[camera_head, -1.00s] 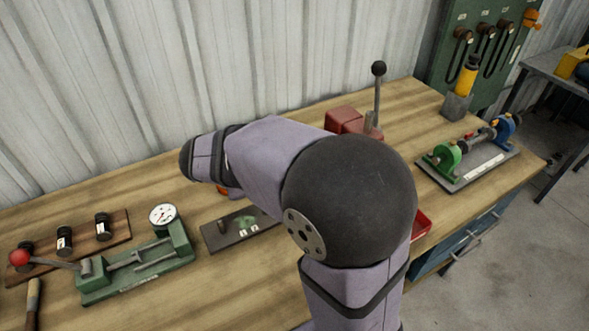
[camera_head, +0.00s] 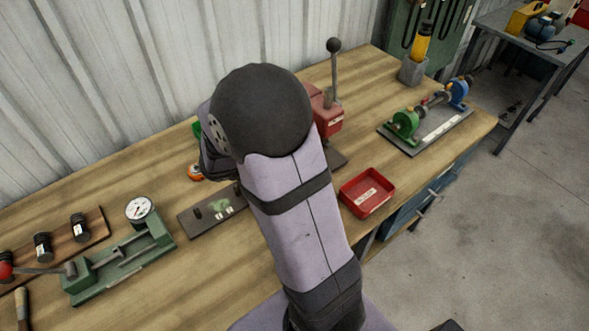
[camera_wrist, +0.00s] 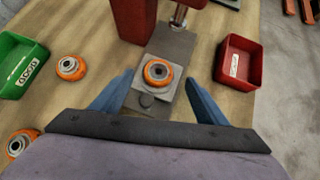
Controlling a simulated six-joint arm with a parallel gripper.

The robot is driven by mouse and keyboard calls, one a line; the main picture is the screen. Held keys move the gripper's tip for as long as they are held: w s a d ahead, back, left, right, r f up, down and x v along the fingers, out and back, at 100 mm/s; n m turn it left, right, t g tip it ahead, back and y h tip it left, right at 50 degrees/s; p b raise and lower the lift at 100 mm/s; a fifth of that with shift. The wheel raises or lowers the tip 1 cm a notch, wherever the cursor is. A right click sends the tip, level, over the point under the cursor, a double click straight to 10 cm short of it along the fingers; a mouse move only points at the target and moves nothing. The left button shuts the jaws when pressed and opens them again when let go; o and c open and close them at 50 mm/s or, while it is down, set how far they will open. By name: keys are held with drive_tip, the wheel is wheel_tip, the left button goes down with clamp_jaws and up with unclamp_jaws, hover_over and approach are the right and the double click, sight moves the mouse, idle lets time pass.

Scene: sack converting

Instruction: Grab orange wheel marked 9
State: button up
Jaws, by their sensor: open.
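Orange wheels with pale metal hubs show in the wrist view. One orange wheel (camera_wrist: 158,72) sits on a grey metal plate, ahead of and between my fingers. A second orange wheel (camera_wrist: 71,67) lies on the bench beside the green tray. A third orange wheel (camera_wrist: 22,143) is at the lower left, partly cut off by my wrist. I cannot read a 9 on any of them. In the head view one orange wheel (camera_head: 196,172) shows left of my arm. My gripper (camera_wrist: 160,88) is open and empty, its two blue fingers spread apart.
A green labelled tray (camera_wrist: 18,64) is at the left, a red tray (camera_wrist: 239,61) at the right. A red press (camera_head: 327,113) with an upright lever stands behind my arm. A green gauge fixture (camera_head: 121,256) is at the left. Bare bench lies around the trays.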

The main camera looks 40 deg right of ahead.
drive_tip(key=shift+p+x, duration=0.3)
drive_tip(key=shift+x, duration=2.3)
drive_tip(key=shift+w+a+r, duration=0.1)
drive_tip(key=shift+w, duration=0.05)
drive_tip(key=c, duration=1.4)
drive_tip(key=shift+o, duration=0.2)
wheel_tip(320, 180, up, 10)
drive_tip(key=shift+p, duration=0.45)
